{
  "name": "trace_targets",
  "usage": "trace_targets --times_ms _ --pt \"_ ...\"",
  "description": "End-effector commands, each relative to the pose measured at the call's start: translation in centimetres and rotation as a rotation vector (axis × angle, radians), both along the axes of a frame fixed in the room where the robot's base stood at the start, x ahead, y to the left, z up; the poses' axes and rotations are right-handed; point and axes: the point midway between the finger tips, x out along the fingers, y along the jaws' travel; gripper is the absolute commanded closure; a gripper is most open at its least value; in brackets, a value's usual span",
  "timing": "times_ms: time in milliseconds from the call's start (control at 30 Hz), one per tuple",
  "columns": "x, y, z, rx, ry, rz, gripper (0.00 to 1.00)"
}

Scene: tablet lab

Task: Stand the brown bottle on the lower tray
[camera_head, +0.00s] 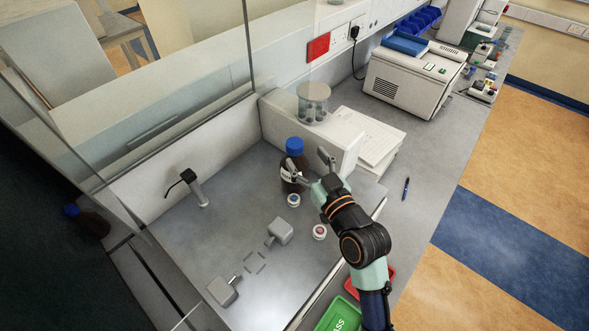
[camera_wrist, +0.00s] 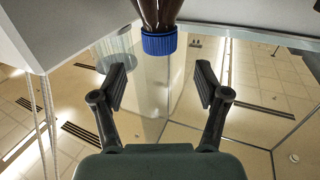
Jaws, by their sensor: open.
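The brown bottle (camera_head: 291,165) has a blue cap and a white label and stands upright on the grey bench by a white machine's wall. In the wrist view its blue cap (camera_wrist: 159,44) shows at the top centre, upside down, beyond the fingertips. My gripper (camera_head: 307,168) is open beside the bottle; one finger overlaps the bottle's front in the head view. In the wrist view the space between the fingers (camera_wrist: 160,85) is empty. A green tray (camera_head: 340,318) with lettering and a red tray (camera_head: 372,281) lie at the front edge, partly hidden; which is the lower tray is unclear.
Two small round containers, one blue-rimmed (camera_head: 294,200) and one red-rimmed (camera_head: 319,232), stand near my arm. Grey blocks (camera_head: 280,231) lie on the bench. A clear vessel (camera_head: 313,103) sits on the white machine. A pen (camera_head: 405,189) lies right. Glass panels border the left.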

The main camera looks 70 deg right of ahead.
Motion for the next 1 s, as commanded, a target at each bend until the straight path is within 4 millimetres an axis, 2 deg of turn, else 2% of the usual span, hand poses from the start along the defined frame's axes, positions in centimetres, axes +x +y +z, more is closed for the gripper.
trace_targets --times_ms 100,267,500,767,1000 --pt "1.1 -1.0 0.2 0.000 0.000 0.001 0.26" --pt "1.7 -1.7 0.0 0.001 0.001 0.002 0.26" --pt "4.5 -4.5 -0.4 0.001 0.000 0.002 0.26" --pt "4.8 -4.9 -0.6 0.001 0.001 0.001 0.26" --pt "4.8 -4.9 -0.6 0.001 0.001 0.002 0.64"
